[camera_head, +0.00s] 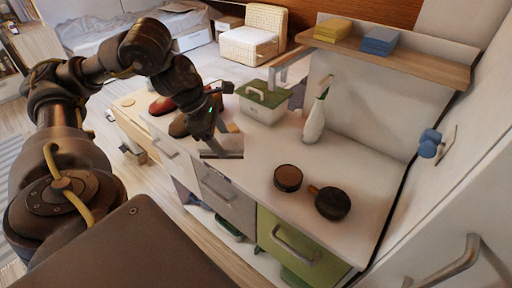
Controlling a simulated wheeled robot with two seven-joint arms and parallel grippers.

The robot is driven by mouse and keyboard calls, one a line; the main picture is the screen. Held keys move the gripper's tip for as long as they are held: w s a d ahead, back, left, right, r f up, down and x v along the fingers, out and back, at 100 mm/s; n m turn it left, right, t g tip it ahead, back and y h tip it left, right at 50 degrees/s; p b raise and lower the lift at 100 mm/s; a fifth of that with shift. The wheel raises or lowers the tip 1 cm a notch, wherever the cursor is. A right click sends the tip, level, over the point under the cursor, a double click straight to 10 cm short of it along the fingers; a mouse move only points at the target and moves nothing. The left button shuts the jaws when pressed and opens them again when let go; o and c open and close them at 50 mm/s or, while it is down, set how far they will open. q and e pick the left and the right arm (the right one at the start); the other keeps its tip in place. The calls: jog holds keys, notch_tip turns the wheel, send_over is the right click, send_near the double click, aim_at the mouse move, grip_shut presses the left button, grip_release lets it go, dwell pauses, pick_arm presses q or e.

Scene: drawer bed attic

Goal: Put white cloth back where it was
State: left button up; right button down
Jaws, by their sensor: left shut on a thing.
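My left gripper (218,134) reaches in over the front edge of the white counter, near its left part. My right gripper is not in view.
The white counter (250,181) holds a green-and-white box (264,104), a white bottle (314,122), and two dark round items (288,178) (331,203). A green drawer (296,250) is at the front. A wooden shelf (425,63) carries yellow (332,30) and blue (380,41) folded stacks.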

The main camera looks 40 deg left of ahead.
pick_arm(q)
jog(key=shift+s+a+n, duration=0.5)
jog(key=shift+a+n, duration=0.1)
jog(key=shift+n, duration=0.1)
jog(key=shift+w, duration=0.1)
jog(key=w+f, duration=0.3)
jog(key=w, duration=0.1)
jog(key=w+d+f, duration=0.1)
jog(key=w+f, duration=0.2)
jog(key=w, duration=0.2)
jog(key=w+f+b, duration=0.1)
jog(key=w+f, duration=0.2)
jog(key=w, duration=0.1)
jog(key=shift+w+d+f, duration=0.2)
jog(key=shift+w+f, duration=0.15)
jog(key=shift+f, duration=0.8)
jog(key=shift+w+f, duration=0.1)
jog(key=shift+f, duration=0.85)
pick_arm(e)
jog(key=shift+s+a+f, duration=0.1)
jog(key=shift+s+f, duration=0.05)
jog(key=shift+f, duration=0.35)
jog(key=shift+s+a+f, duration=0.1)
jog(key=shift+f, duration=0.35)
pick_arm(q)
jog(key=shift+b, duration=0.3)
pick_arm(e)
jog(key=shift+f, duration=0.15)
